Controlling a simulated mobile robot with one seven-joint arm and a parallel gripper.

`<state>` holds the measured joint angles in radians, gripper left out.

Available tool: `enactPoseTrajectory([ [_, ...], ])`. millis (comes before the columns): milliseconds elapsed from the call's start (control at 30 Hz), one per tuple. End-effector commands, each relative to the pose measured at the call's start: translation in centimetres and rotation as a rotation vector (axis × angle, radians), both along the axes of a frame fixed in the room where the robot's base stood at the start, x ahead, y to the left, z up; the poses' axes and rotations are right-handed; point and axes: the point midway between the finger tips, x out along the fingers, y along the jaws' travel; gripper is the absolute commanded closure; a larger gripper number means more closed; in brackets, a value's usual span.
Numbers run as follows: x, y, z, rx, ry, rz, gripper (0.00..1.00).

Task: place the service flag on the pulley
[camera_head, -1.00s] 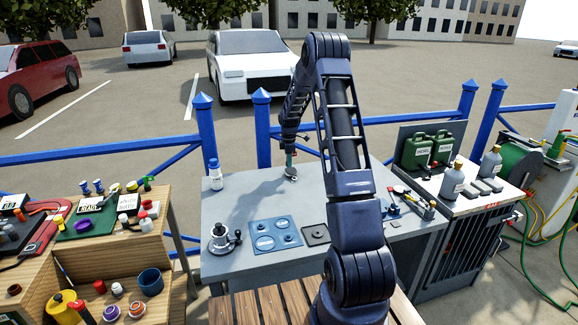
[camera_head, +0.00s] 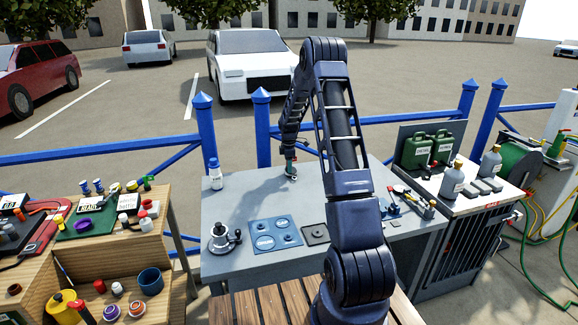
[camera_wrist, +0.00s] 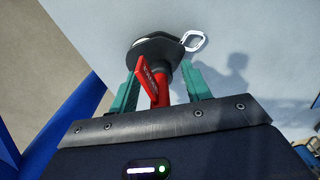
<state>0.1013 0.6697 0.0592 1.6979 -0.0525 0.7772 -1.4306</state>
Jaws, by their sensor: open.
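The service flag (camera_wrist: 150,85) is a small red tag with lettering on a red stem, seen in the wrist view. It stands between the two teal fingers of my gripper (camera_wrist: 161,72), which are open with one finger on each side of it. The pulley (camera_wrist: 158,50) is a dark rounded body with a silver ring at its right, on the pale grey bench top. The far end of the red stem meets the pulley; the exact contact is hidden. In the head view my gripper (camera_head: 290,165) is low over the back of the bench, and the pulley (camera_head: 291,175) is small below it.
A white bottle (camera_head: 215,174) stands left of the gripper on the grey bench (camera_head: 240,205). A winch-like metal fitting (camera_head: 222,240), a blue plate (camera_head: 274,234) and a dark square plate (camera_head: 315,235) lie nearer. Blue railing (camera_head: 262,130) runs behind the bench.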

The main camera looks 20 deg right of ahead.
Motion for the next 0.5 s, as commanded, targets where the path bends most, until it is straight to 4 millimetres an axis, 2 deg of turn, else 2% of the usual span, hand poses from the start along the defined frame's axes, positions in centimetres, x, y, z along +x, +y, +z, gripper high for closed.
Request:
enactPoseTrajectory([
  [167, 0.0, 0.0, 1.2, 0.0, -0.001, 0.0, 0.52],
  [500, 0.1, 0.0, 7.5, 0.0, -0.003, 0.0, 0.52],
])
